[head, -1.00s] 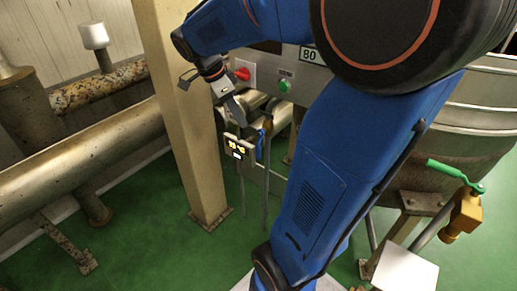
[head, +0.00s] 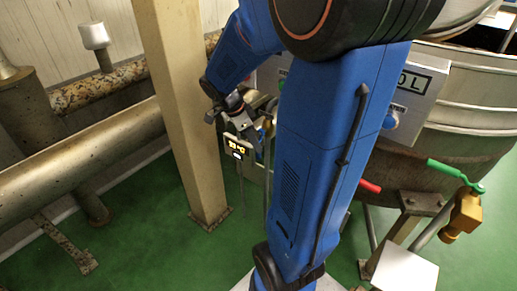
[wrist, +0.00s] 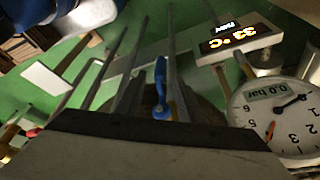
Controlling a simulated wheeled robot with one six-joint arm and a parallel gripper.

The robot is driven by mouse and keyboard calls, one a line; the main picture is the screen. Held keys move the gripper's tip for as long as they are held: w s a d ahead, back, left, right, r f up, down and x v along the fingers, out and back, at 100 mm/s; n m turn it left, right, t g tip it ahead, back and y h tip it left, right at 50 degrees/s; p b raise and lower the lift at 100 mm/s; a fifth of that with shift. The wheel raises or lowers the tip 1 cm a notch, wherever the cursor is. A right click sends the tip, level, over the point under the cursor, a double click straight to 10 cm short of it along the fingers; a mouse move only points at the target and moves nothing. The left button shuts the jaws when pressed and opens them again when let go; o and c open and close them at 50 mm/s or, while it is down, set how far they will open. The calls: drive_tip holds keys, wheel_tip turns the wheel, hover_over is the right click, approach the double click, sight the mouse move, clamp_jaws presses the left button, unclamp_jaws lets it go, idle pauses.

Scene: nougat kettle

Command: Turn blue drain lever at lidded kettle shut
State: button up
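The blue drain lever (wrist: 160,88) shows near the middle of the wrist view, long and upright in the picture, just beyond the dark edge of my gripper. My arm hides much of the kettle front and the pipework around the lever.
A temperature display (head: 237,148) stands close to my gripper; it also shows in the wrist view (wrist: 240,42), near a pressure gauge (wrist: 280,112). A beige post (head: 180,110) stands left. A red handle (head: 370,186), a green-handled valve (head: 455,172) and a metal kettle (head: 470,110) are right.

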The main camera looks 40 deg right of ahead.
drive_tip(key=shift+x, duration=2.1)
clamp_jaws()
